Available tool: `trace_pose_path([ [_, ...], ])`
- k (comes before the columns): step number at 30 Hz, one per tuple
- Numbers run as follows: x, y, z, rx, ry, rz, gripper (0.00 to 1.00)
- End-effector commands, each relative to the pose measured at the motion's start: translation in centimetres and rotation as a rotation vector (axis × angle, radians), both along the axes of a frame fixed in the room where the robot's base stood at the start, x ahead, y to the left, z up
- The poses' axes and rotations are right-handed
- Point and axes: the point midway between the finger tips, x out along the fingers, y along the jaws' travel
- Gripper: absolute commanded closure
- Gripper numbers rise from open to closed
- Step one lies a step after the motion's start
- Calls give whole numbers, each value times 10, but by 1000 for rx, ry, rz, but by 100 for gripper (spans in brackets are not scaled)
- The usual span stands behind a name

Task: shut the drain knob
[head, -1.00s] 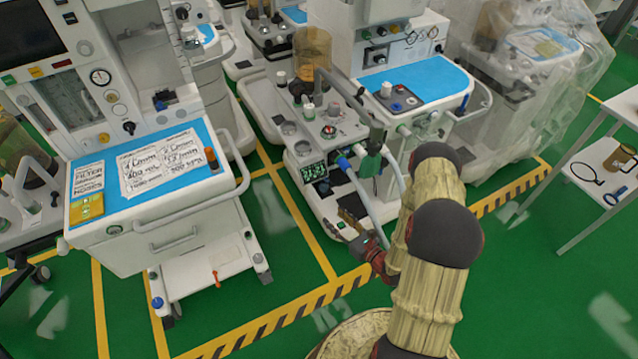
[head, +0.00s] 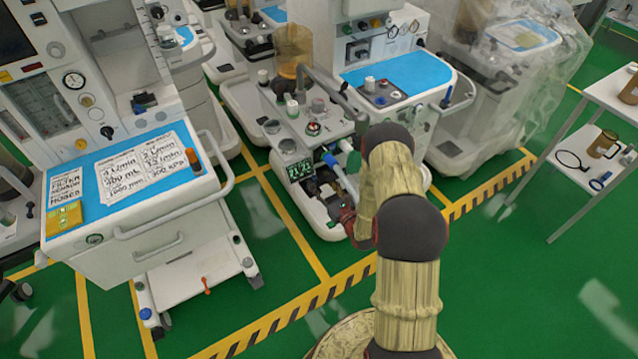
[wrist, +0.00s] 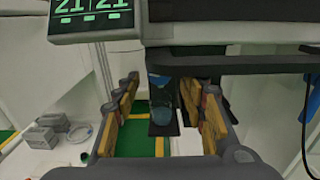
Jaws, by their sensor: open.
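A small blue part, which looks like the drain knob (wrist: 160,82), shows in the wrist view under a dark ledge of the machine. A grey-blue rounded piece hangs just below it. My gripper (wrist: 161,98) is open, with one finger on each side of the blue part in the picture. Gaps show on both sides; whether the part lies at fingertip depth I cannot tell. In the head view my gripper (head: 352,226) is at the low front of the middle machine (head: 325,125), partly behind my arm. The knob cannot be made out there.
A green-digit display (wrist: 90,15) sits above left of my fingers; it also shows in the head view (head: 299,171). A dark ledge (wrist: 230,62) crosses above the fingers. A black cable (wrist: 307,115) hangs at the right. A cart (head: 130,225) stands left, with open green floor between.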

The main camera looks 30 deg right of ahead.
Motion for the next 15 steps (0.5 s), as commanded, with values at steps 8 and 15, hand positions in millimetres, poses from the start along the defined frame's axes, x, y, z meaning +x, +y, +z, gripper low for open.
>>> trace_pose_path([
  [8, 10, 0, 0, 2, 0, -1, 58],
  [15, 10, 0, 0, 1, 0, -1, 62],
])
